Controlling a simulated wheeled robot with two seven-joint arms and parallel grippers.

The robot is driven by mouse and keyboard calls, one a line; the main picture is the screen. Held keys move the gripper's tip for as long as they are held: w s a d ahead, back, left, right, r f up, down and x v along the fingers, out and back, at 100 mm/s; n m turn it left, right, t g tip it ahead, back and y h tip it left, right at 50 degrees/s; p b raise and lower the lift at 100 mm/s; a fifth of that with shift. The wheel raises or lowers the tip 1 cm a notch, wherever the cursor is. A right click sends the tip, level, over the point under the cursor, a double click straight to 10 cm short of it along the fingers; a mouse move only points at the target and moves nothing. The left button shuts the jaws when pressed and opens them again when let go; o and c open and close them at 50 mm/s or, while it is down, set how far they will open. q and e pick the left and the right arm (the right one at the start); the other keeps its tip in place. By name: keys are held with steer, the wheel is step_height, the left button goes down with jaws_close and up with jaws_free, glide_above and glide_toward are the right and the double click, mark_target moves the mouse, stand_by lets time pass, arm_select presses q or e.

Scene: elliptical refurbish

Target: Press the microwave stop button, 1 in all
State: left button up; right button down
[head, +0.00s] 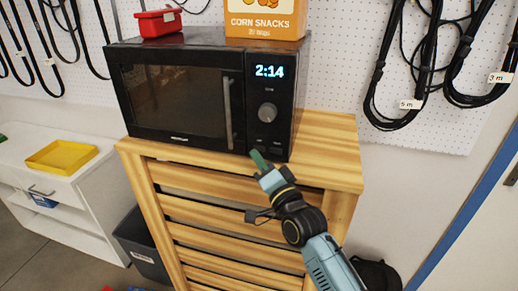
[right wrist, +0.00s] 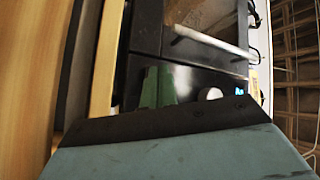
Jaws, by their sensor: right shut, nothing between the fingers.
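The black microwave (head: 178,95) stands on a wooden slatted cabinet with its door shut and its display (head: 269,71) lit at 2:14. A round knob (head: 267,112) is below the display, and small buttons (head: 266,139) are at the panel's bottom; their labels are too small to read. My right gripper (head: 258,158) is shut and empty, its green fingertips at the panel's lower edge, just below the buttons. I cannot tell whether they touch. In the right wrist view the green fingers (right wrist: 157,88) point at the panel, near the knob (right wrist: 211,94). My left gripper is out of view.
An orange snack box (head: 265,20) and a red bin (head: 158,23) sit on the microwave. The wooden cabinet top (head: 325,145) is clear to the right. A white shelf with a yellow tray (head: 62,157) is at left. Black cables (head: 405,80) hang on the wall.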

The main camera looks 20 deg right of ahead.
steer(key=shift+w+d, duration=0.1)
stand_by(0.7)
steer(key=shift+w+d, duration=0.15)
steer(key=shift+w, duration=0.15)
steer(key=shift+w+d, duration=0.2)
steer(key=shift+w, duration=0.05)
stand_by(0.7)
steer(key=shift+s, duration=0.1)
steer(key=shift+s+a+p, duration=0.45)
steer(key=shift+s+p, duration=0.1)
steer(key=s+a, duration=0.1)
steer(key=s+a+p, duration=0.1)
steer(key=s+p, duration=0.1)
steer(key=s, duration=0.1)
steer(key=shift+s+a, duration=0.1)
steer(key=shift+a, duration=0.3)
